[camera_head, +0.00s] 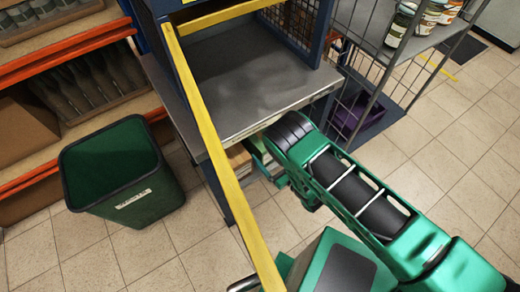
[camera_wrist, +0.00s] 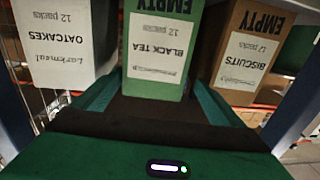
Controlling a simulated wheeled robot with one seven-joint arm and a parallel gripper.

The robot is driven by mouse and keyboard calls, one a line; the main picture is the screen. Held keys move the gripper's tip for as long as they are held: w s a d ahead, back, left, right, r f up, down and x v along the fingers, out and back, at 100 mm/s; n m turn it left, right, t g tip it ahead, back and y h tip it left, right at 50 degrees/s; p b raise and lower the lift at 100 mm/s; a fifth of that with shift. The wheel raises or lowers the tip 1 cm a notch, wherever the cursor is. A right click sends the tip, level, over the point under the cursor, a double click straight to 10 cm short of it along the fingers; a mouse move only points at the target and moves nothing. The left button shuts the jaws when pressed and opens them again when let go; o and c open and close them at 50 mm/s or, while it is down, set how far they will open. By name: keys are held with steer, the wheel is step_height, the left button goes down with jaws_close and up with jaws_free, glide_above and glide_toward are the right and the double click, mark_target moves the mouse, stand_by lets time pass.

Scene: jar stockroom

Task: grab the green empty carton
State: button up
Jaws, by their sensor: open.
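In the wrist view the green carton (camera_wrist: 158,50) is in the middle, its white label reading BLACK TEA and EMPTY above it, upside down in the picture. My gripper (camera_wrist: 158,90) is open, with one green finger on each side of the carton's near end. I cannot tell whether the fingers touch it. In the head view my arm reaches under the grey worktop, and the gripper (camera_head: 257,163) is mostly hidden beneath its edge. The green carton cannot be made out clearly there.
A white OATCAKES carton (camera_wrist: 55,40) stands left of the green one, and a brown BISCUITS carton (camera_wrist: 245,50) marked EMPTY stands right. The grey worktop (camera_head: 240,85) overhangs my gripper. A green bin (camera_head: 120,175) stands on the floor at left; a wire rack (camera_head: 415,45) is at right.

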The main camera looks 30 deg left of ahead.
mark_target(257, 135)
steer(key=x, duration=0.4)
steer(key=shift+a+r, duration=0.1)
steer(key=shift+w+x, duration=0.2)
steer(key=shift+x, duration=1.1)
steer(key=shift+w+x, duration=0.15)
steer(key=shift+x, duration=1.15)
steer(key=shift+r, duration=0.15)
steer(key=c, duration=1.4)
